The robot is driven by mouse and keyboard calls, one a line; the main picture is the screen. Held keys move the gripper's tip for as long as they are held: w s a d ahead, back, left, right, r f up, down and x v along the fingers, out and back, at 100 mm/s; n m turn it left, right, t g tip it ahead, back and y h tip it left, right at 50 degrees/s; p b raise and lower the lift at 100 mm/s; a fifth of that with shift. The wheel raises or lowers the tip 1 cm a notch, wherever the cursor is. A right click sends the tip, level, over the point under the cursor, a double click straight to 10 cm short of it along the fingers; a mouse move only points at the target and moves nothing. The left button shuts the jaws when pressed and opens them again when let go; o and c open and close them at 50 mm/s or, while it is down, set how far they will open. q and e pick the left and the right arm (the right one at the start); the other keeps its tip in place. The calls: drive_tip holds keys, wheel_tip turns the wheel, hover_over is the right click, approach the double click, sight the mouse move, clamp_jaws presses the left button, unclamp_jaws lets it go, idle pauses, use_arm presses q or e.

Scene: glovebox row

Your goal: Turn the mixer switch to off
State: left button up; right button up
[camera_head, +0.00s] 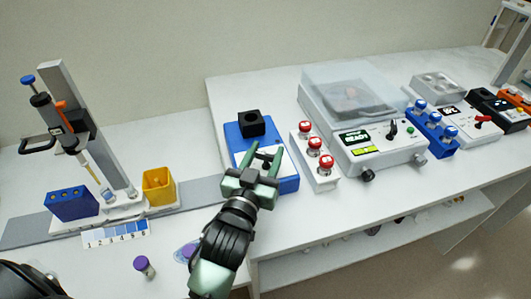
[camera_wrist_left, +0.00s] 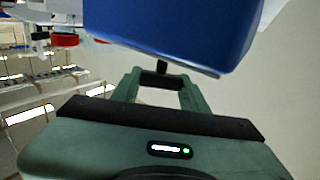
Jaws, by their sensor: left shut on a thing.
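The mixer (camera_head: 234,133) is a blue box with a pale front panel and a black holder (camera_head: 251,122) on top. My left gripper (camera_head: 265,154) is at its front panel, with its fingers closed around the small dark switch. In the left wrist view, the mixer's blue body (camera_wrist_left: 172,32) fills the top, and the dark switch (camera_wrist_left: 162,66) shows between the fingertips of my left gripper (camera_wrist_left: 161,77). The switch's exact position and any markings are hidden by the fingers. My right gripper is not in view.
Left are a pipette stand (camera_head: 75,110), a blue rack (camera_head: 72,203), a yellow bin (camera_head: 159,188) and a purple-capped vial (camera_head: 144,266).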

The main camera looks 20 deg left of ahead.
use_arm(q)
drive_tip(key=o, duration=1.4)
drive_tip(key=shift+r, duration=0.1)
drive_tip(key=shift+s, duration=0.1)
drive_tip(key=shift+s, duration=0.3)
drive_tip(key=s+b, duration=0.1)
drive_tip(key=s, duration=0.6)
